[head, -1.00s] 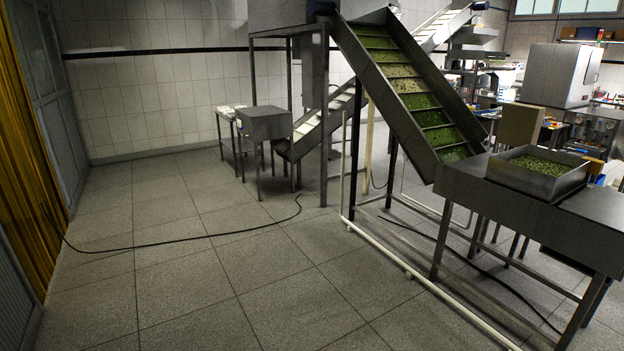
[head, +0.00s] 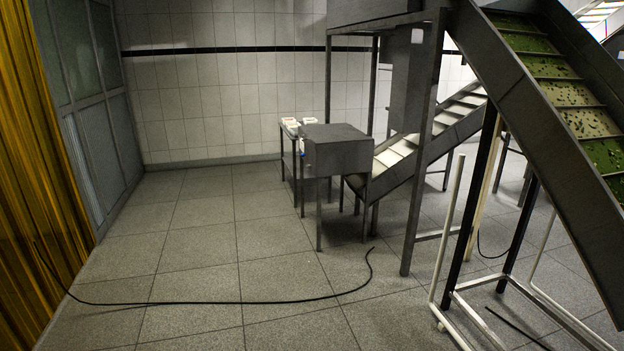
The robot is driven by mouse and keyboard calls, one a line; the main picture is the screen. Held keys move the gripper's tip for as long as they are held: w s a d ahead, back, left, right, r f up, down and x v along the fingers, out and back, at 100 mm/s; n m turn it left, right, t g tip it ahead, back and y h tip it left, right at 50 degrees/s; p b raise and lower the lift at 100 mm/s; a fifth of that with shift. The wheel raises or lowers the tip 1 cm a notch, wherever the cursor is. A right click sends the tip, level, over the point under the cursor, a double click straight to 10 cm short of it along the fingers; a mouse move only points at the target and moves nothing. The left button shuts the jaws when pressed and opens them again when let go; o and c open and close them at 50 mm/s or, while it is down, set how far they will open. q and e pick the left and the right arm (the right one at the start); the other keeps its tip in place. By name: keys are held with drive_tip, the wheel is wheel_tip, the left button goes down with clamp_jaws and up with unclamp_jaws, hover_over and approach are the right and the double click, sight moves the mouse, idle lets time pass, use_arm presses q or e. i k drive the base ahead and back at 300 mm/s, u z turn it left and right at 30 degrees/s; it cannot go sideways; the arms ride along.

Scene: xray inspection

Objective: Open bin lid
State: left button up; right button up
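No bin or bin lid can be made out in the head view. A grey metal box (head: 338,155) on legs stands at the foot of a small conveyor, and I cannot tell whether it has a lid. Neither of my grippers shows in the head view.
A large inclined conveyor (head: 545,95) with green material and its metal frame (head: 424,150) block the right side. A small white-slatted conveyor (head: 420,137) rises behind. A black cable (head: 220,302) lies across the tiled floor (head: 190,255). A yellow strip curtain (head: 38,170) hangs at left.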

sight(314, 135)
drive_tip(key=u, duration=0.1)
drive_tip(key=i, duration=3.5)
drive_tip(key=z, duration=0.25)
drive_tip(key=i, duration=2.3)
drive_tip(key=z, duration=0.15)
